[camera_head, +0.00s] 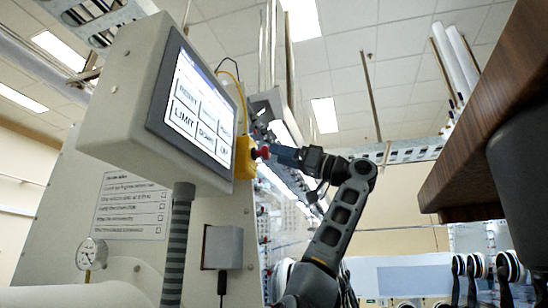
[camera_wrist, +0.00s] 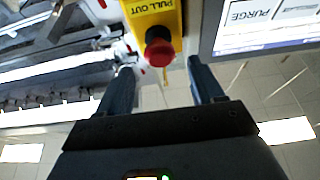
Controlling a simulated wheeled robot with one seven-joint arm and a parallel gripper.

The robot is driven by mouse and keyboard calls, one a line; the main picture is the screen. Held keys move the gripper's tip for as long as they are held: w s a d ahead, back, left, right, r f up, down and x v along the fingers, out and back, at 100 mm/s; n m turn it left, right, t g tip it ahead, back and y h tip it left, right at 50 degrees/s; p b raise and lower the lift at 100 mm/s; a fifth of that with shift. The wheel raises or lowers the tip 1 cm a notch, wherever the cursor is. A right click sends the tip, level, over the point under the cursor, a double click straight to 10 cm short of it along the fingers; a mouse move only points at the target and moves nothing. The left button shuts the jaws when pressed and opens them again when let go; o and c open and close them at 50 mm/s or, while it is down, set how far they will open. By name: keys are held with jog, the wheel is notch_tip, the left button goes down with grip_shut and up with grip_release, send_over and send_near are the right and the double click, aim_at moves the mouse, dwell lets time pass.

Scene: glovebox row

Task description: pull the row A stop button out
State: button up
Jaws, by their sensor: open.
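The stop button (camera_wrist: 159,46) is a red mushroom head on a yellow box (camera_wrist: 150,16) marked "PULL OUT". In the head view, the red button (camera_head: 264,153) sticks out from the right side of the yellow box (camera_head: 243,158), beside the screen. My gripper (camera_wrist: 160,68) is open, with one finger on each side of the button's line in the wrist view. The button shows between and just past the fingertips, and I see no contact. In the head view my gripper (camera_head: 277,154) is right at the button, partly covering it.
A touch screen (camera_head: 195,108) in a grey housing (camera_head: 130,95) stands left of the yellow box. It also shows at the right in the wrist view (camera_wrist: 255,25). A brown wooden edge (camera_head: 490,110) overhangs at the right. A pressure gauge (camera_head: 92,254) sits at lower left.

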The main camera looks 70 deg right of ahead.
jog(key=b+v, duration=0.1)
jog(key=v, duration=0.3)
jog(key=shift+s, duration=0.15)
jog(key=shift+s, duration=0.1)
dwell(0.4)
